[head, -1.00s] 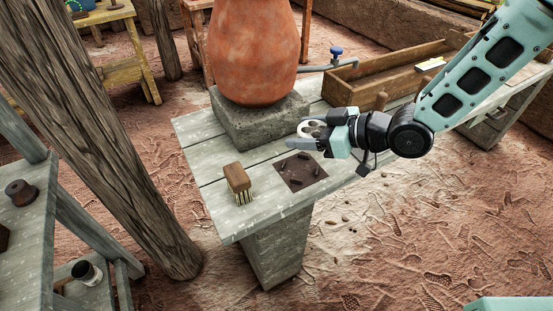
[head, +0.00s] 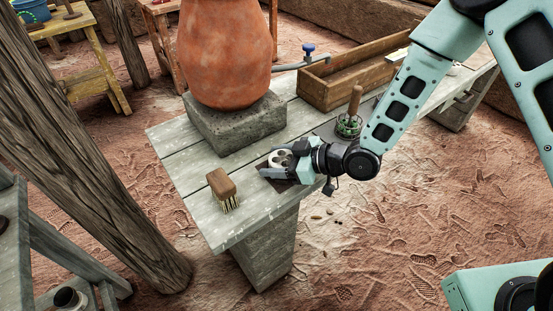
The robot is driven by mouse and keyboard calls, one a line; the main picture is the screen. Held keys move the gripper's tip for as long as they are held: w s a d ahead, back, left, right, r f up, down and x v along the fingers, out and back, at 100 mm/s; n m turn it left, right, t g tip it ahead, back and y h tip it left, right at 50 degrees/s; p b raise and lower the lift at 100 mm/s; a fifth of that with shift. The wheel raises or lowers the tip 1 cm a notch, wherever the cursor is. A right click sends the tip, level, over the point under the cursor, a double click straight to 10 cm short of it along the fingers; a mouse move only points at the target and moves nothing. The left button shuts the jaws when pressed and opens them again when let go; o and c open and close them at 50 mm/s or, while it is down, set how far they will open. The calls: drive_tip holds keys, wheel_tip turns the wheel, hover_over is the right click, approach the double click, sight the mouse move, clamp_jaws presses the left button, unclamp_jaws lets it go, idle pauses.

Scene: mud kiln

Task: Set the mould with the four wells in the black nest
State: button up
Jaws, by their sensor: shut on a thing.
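My gripper (head: 280,163) is shut on a pale, rounded mould with dark wells (head: 282,158), near the front edge of the grey plank table. Not all of the wells can be made out between the fingers. The black nest (head: 287,183) lies on the table under the gripper. Only a dark strip of it shows; the gripper and mould hide the rest. From this angle I cannot tell whether the mould touches the nest or hangs just above it.
A wooden brush (head: 222,187) stands left of the gripper. A clay urn (head: 225,55) stands on a stone block (head: 236,125) behind.

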drive_tip(key=shift+f, duration=0.25)
drive_tip(key=o, duration=1.1)
drive_tip(key=shift+r, duration=0.15)
